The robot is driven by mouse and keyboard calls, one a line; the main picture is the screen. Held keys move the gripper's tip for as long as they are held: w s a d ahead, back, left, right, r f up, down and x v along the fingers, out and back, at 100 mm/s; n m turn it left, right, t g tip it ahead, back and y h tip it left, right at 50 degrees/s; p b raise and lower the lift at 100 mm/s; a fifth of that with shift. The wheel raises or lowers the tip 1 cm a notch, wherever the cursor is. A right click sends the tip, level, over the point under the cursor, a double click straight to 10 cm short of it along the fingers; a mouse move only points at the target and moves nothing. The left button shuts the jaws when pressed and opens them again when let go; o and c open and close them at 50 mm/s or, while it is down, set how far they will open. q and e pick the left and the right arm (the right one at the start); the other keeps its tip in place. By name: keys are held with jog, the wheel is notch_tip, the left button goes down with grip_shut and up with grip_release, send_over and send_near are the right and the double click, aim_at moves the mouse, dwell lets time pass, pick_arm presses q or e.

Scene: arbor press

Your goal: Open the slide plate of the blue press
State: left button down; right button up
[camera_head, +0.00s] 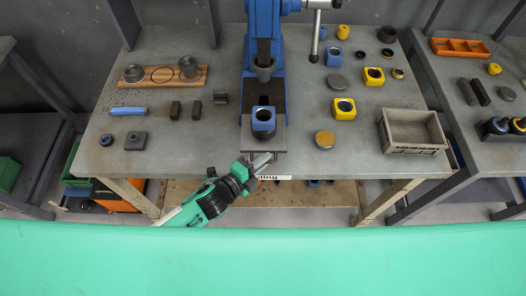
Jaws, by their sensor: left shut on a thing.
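The blue press (277,90) stands at the back middle of the grey table. Its grey slide plate (247,136) extends toward the table's front edge, with a blue block (264,119) that has a round dark hole sitting on it under the ram. My left gripper (263,162) is at the front end of the slide plate, by the table's front edge. It is shut on the plate's front end, likely its handle, though the fingers hide the grip itself. My right gripper is not in view.
A grey crate (412,150) stands at the right front. Yellow and blue blocks and round discs lie right of the press. A wooden board (163,89) with metal cups and several small parts lie left. The press lever (316,38) hangs at the back.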

pick_arm(q)
jog(key=c, duration=1.5)
grip_release()
jog(key=shift+w, duration=0.1)
jog(key=shift+c, duration=0.2)
jog(key=b+v, duration=0.4)
jog(key=v, duration=1)
jog(key=shift+f, duration=0.15)
